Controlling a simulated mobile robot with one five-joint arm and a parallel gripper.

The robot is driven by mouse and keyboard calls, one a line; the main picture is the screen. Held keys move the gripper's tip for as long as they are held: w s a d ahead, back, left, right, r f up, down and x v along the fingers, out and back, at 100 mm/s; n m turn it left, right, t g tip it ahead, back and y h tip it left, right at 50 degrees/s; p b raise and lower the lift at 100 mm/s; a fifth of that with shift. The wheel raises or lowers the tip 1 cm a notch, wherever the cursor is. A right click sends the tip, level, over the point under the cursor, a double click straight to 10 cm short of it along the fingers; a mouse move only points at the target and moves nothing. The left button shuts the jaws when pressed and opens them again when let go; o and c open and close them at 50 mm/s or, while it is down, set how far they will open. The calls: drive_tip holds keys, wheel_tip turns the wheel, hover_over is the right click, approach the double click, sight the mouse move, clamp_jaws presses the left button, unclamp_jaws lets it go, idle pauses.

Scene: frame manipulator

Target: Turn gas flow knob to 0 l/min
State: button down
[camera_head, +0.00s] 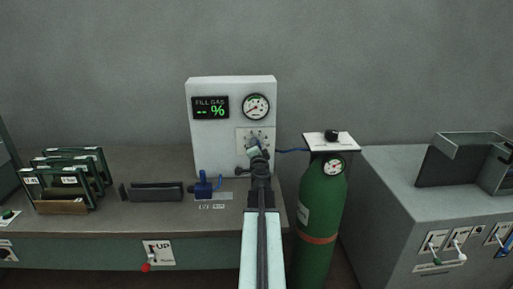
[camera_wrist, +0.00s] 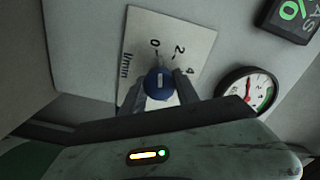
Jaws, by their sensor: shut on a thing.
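The gas flow knob (camera_wrist: 160,86) is round and blue, with a short pale mark on its face. It sits on a white scale plate (camera_wrist: 150,25) lettered 0, 2, 4 and l/min. The pale mark points roughly up the wrist picture, towards the 0 side; its exact setting is hard to tell. My gripper (camera_wrist: 160,92) is shut on the knob, with one grey finger on each side. In the head view my gripper (camera_head: 257,153) reaches the plate on the white fill gas panel (camera_head: 230,144) and hides the knob.
A green gas cylinder (camera_head: 322,200) stands to the right, joined by a blue hose. A blue valve (camera_head: 204,186) is on the bench left of my arm. Green-framed racks (camera_head: 70,180) stand farther left.

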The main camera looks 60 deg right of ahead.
drive_tip(key=shift+n, duration=0.9)
drive_tip(key=c, duration=0.9)
unclamp_jaws()
